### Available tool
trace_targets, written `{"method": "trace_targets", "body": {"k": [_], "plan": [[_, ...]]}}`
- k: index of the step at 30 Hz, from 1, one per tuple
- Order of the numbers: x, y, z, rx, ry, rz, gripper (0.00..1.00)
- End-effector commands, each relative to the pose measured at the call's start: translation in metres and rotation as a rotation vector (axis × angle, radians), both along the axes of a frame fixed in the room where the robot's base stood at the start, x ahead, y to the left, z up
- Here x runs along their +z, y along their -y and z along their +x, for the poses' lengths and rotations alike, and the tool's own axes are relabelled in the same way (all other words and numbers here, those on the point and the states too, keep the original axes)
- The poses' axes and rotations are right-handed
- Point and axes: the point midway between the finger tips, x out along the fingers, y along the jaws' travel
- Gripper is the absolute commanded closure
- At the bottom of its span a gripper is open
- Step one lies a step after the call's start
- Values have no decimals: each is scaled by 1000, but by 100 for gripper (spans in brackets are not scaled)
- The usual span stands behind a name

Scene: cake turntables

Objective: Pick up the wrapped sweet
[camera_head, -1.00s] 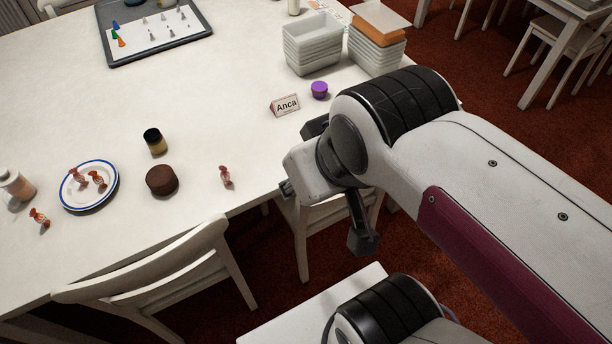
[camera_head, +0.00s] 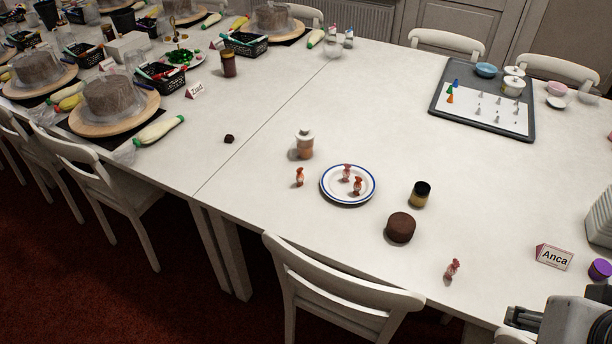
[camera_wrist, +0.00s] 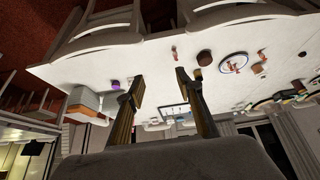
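Several wrapped sweets with reddish-brown wrappers are on the white table. One sweet (camera_head: 453,270) stands alone near the front edge, right of a brown cake; it also shows in the wrist view (camera_wrist: 174,53). Two sweets, one behind (camera_head: 347,172) and one in front (camera_head: 357,186), are on a blue-rimmed white plate (camera_head: 333,194). Another sweet (camera_head: 300,176) stands left of the plate. My gripper (camera_wrist: 160,88) is open and empty in the wrist view, apart from all the sweets. In the head view only part of my arm shows at the lower right corner.
The brown cake (camera_head: 400,228), a dark-lidded jar (camera_head: 420,194) and a shaker-like bottle (camera_head: 304,145) stand near the plate. The "Anca" card (camera_head: 554,257) and a purple tub (camera_head: 599,269) are at right. A chair (camera_head: 340,285) is at the front edge. Table behind the plate is clear.

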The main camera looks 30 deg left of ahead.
Motion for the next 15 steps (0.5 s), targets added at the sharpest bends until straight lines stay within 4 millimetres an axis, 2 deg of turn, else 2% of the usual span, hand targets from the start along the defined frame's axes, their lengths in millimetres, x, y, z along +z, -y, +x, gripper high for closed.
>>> {"method": "trace_targets", "body": {"k": [15], "plan": [[14, -34, 114, 101, 105, -20, 64]]}}
